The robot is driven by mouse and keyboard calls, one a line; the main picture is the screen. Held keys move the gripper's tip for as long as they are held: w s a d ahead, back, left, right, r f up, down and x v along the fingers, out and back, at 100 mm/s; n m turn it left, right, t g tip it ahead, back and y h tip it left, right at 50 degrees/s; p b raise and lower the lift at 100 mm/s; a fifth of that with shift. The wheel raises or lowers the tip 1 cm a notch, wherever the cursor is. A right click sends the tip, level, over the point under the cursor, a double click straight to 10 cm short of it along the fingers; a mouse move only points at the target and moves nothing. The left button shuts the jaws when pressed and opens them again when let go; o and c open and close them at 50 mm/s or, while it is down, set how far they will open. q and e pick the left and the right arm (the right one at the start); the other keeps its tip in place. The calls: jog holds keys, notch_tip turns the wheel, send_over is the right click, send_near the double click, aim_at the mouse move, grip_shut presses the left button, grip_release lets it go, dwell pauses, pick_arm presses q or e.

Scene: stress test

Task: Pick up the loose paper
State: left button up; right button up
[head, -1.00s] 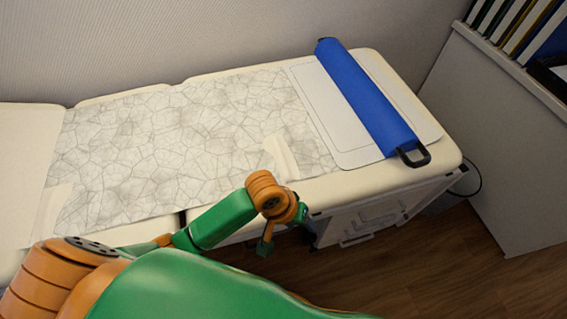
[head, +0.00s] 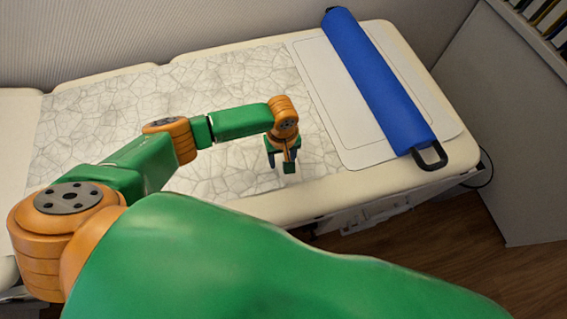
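The loose paper (head: 95,115) is a wide pale sheet with a crackled grey line pattern. It lies flat along the top of a cream padded couch. My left gripper (head: 281,164) is over the sheet's near right part, with its fingers pointing down. The fingers look apart, with nothing visible between them. I cannot tell whether they touch the paper. My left arm hides the sheet's near left part. My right gripper is out of view.
A blue roll (head: 375,80) with black end handles lies across a plain white sheet (head: 325,92) at the couch's (head: 425,85) right end. A wall runs behind. A grey cabinet (head: 510,130) with binders stands at right. Wooden floor lies in front.

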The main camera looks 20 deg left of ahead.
pick_arm(q)
jog(key=shift+w+f, duration=0.15)
jog(key=shift+f, duration=0.35)
jog(key=shift+w, duration=0.15)
jog(key=shift+r, duration=0.1)
jog(key=c, duration=0.7)
grip_shut()
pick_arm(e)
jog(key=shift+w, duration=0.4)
